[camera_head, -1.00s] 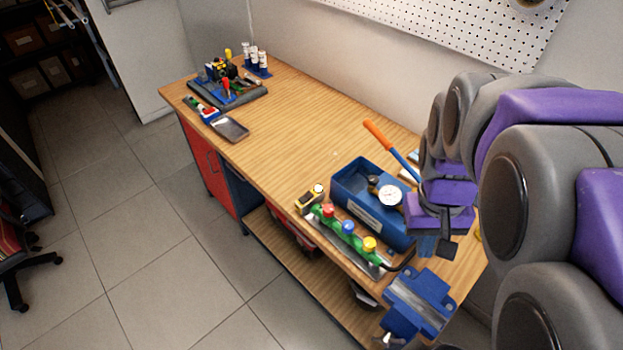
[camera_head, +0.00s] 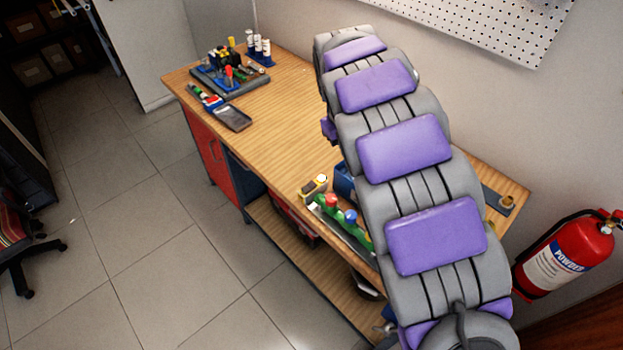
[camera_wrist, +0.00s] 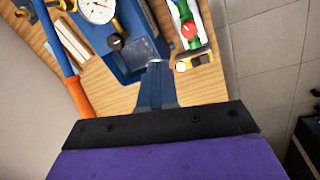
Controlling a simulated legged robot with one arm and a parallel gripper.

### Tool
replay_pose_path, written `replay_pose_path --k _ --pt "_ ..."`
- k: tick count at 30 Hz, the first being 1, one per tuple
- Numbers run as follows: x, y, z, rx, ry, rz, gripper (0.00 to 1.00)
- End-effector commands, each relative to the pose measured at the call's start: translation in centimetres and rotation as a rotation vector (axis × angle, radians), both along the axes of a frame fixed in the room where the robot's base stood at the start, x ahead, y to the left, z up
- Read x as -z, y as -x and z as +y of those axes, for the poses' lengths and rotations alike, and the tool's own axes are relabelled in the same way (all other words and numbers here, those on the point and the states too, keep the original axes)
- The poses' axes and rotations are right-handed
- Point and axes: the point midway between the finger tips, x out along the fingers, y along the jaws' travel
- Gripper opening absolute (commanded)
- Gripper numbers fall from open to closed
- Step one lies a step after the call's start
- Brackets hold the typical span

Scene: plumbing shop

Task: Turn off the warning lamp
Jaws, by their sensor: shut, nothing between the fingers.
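A small yellow and black device (camera_head: 313,186) with a pale round dome sits on the bench (camera_head: 285,120) near its front edge; I cannot tell for certain that it is the warning lamp. It also shows in the wrist view (camera_wrist: 196,61), just right of and beyond my fingertips. My gripper (camera_wrist: 157,66) is shut and empty, pointing toward the end of a blue box (camera_wrist: 130,62). I cannot tell whether it touches the box. In the head view my arm hides the gripper. A green manifold (camera_wrist: 187,17) with a red knob stands beside the device.
A pressure gauge (camera_wrist: 97,9) lies in the blue box, and an orange-handled tool (camera_wrist: 79,97) lies left of it. A tool tray (camera_head: 229,82) and a dark flat item (camera_head: 233,118) are at the far left. A fire extinguisher (camera_head: 567,257) is at the right.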

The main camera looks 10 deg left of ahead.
Motion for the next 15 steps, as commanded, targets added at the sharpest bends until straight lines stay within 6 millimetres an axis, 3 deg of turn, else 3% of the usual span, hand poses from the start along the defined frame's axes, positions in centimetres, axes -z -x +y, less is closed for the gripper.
replay_pose_path --k 6,12,15 --pt "3.2 -2.3 6.0 -0.150 -0.024 0.003 0.00" --pt "4.9 -2.9 9.5 -0.237 -0.044 0.006 0.00" --pt "5.3 -3.0 10.3 -0.256 -0.050 0.007 0.00"
